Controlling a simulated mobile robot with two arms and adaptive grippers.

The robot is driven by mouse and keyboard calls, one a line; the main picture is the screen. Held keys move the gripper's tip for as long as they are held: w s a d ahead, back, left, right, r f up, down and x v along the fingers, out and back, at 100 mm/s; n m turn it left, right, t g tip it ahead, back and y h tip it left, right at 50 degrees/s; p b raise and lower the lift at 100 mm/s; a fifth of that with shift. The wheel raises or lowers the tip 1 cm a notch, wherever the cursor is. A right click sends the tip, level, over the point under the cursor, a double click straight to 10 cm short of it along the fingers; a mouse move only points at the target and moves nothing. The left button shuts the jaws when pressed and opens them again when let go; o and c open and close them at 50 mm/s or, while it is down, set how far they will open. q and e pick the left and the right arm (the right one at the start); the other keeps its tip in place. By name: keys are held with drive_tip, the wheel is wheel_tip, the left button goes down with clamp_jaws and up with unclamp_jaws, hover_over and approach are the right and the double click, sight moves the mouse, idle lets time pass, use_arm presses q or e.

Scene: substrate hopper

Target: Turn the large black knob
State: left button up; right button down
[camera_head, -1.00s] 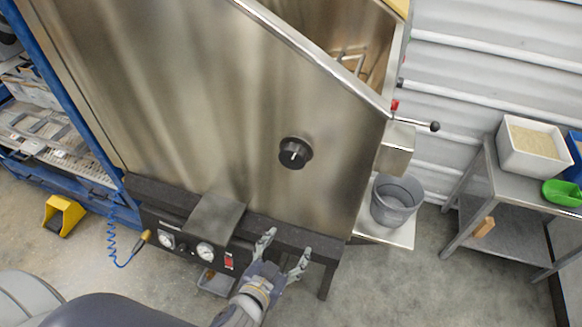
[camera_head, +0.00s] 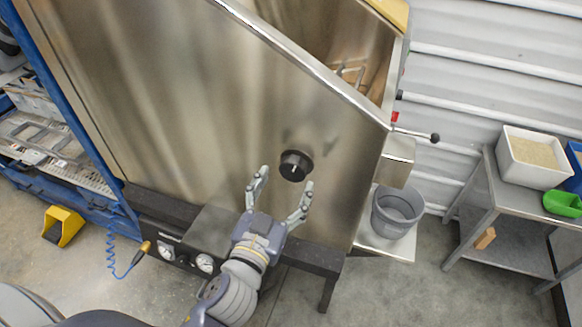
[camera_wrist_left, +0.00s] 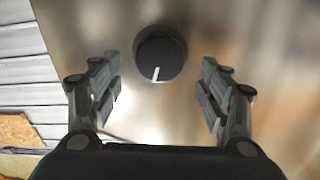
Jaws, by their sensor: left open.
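The large black knob (camera_head: 295,165) is round with a white pointer line and sits on the front steel face of the hopper (camera_head: 210,110). My left gripper (camera_head: 284,180) is open and empty, its fingers pointing up at the knob from just below it. In the left wrist view the knob (camera_wrist_left: 160,54) sits between the two open fingers of the gripper (camera_wrist_left: 160,85), a little beyond their tips, with clear gaps on both sides. Its white line points down there. No contact with the knob shows. My right gripper is not in view.
A dark ledge with gauges (camera_head: 205,262) runs below the steel face. A lever with a black ball (camera_head: 434,137) sticks out at the right. A grey bucket (camera_head: 397,212) and a steel table (camera_head: 500,190) with a white bin (camera_head: 530,155) stand further right.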

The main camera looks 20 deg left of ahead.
sight(292, 173)
use_arm(q)
drive_tip(key=shift+w+d+p, duration=0.1)
drive_tip(key=shift+w+p, duration=0.4)
drive_tip(key=shift+w, duration=1.75)
drive_tip(key=c, duration=1.1)
